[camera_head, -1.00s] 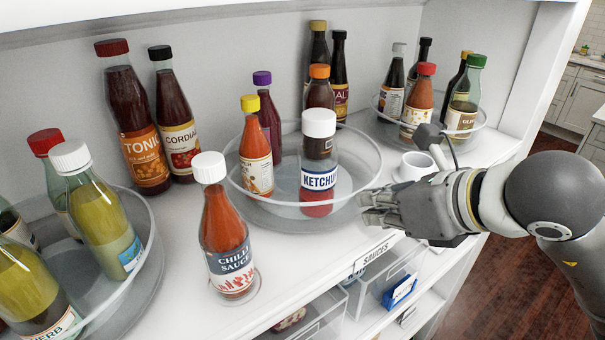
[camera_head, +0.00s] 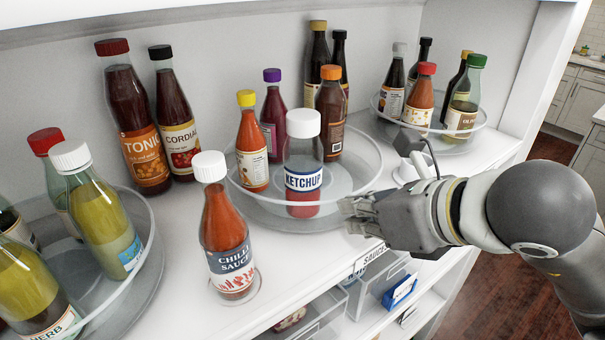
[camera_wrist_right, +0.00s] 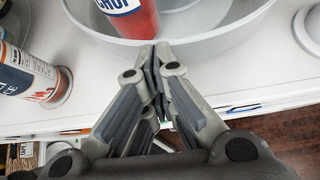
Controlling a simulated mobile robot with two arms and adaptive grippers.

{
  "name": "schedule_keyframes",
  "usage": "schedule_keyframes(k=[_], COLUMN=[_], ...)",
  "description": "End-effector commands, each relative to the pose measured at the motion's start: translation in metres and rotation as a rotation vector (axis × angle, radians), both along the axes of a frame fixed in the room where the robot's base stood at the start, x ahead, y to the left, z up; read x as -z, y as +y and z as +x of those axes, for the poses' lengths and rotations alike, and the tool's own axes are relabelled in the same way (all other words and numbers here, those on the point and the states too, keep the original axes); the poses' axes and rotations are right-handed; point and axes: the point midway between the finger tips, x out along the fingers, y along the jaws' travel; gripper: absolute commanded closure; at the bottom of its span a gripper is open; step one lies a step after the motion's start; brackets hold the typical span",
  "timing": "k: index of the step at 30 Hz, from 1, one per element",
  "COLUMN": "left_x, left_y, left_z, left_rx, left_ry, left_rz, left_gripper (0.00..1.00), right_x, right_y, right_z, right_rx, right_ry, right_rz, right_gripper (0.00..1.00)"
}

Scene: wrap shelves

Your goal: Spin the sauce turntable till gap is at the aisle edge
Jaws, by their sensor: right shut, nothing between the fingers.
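The clear round sauce turntable (camera_head: 262,212) sits mid-shelf, above the SAUCES label (camera_head: 374,253) on the shelf edge. Its ketchup bottle (camera_head: 303,165) with a white cap stands at the front. A yellow-capped sauce (camera_head: 252,150) is at the left, a purple-capped bottle (camera_head: 273,115) at the back left and an orange-capped bottle (camera_head: 331,110) at the back right. The bare gap is on the right side. My right gripper (camera_head: 344,207) is shut and empty at the turntable's front-right rim. In the right wrist view its fingertips (camera_wrist_right: 156,52) overlap the rim; contact is unclear. My left gripper is out of view.
A chilli sauce bottle (camera_head: 227,245) stands on the shelf just left of the turntable's front. Another turntable (camera_head: 152,245) is at the left and one (camera_head: 480,122) at the back right. Clear bins (camera_head: 372,300) sit below.

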Motion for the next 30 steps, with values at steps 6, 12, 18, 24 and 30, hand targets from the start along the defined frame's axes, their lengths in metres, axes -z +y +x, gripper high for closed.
schedule_keyframes(k=[6, 12, 18, 24, 30], left_x=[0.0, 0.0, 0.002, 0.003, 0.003], left_y=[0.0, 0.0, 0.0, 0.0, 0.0], left_z=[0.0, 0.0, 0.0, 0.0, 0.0], left_rx=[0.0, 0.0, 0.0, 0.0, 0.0], left_ry=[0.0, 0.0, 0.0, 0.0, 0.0], left_rz=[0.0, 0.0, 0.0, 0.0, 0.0], left_gripper=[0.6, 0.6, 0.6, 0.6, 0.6], right_x=[-0.001, -0.001, 0.0, 0.0, -0.001], right_y=[0.001, 0.002, 0.011, 0.021, 0.022], right_z=[0.0, -0.001, -0.004, -0.008, -0.008], right_rx=[0.002, 0.001, 0.0, 0.0, 0.003], right_ry=[-0.003, -0.004, -0.002, -0.002, -0.002], right_rz=[0.002, 0.002, 0.002, 0.002, 0.0], right_gripper=[1.0, 1.0, 1.0, 1.0, 1.0])
